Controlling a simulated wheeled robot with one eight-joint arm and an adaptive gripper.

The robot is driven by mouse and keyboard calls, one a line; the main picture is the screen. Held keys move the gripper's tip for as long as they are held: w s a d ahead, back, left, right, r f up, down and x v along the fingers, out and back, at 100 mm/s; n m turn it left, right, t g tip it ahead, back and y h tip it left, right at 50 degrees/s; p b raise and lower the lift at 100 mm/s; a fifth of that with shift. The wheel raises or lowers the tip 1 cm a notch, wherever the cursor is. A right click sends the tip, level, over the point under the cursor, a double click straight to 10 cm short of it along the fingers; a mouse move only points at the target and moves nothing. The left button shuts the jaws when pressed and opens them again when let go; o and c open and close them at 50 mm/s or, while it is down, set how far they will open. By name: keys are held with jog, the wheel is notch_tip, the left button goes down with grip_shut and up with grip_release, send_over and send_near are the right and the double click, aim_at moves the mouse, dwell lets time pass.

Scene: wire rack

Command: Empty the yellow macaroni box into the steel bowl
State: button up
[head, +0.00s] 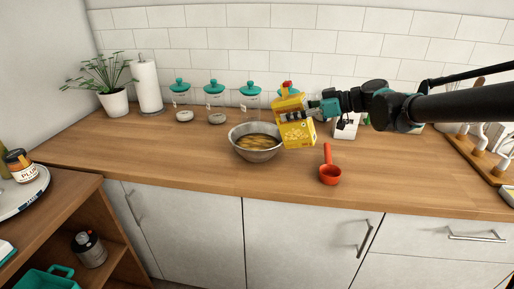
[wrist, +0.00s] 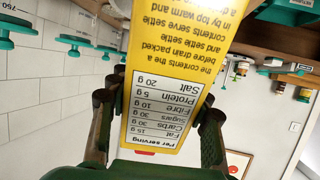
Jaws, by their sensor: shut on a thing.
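The yellow macaroni box (head: 295,124) is held in the air just right of and above the steel bowl's right rim, slightly tilted in the head view. My gripper (head: 313,111) is shut on it from the right. In the wrist view the box (wrist: 185,60) fills the middle, with its nutrition label facing the camera and the gripper fingers (wrist: 158,110) on both sides of it. The steel bowl (head: 237,146) stands on the wooden counter and has yellow-brown contents inside. I cannot tell whether anything is left in the box.
A red scoop (head: 329,172) lies on the counter right of the bowl. Several jars with teal lids (head: 214,87) stand behind the bowl along the tiled wall. A paper towel roll (head: 147,86) and a potted plant (head: 112,101) are at the left. The counter's front left is clear.

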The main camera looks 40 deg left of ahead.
aim_at(304, 98)
notch_tip(304, 98, up, 5)
jog(key=g+y, duration=0.1)
jog(key=y, duration=0.3)
dwell(0.6)
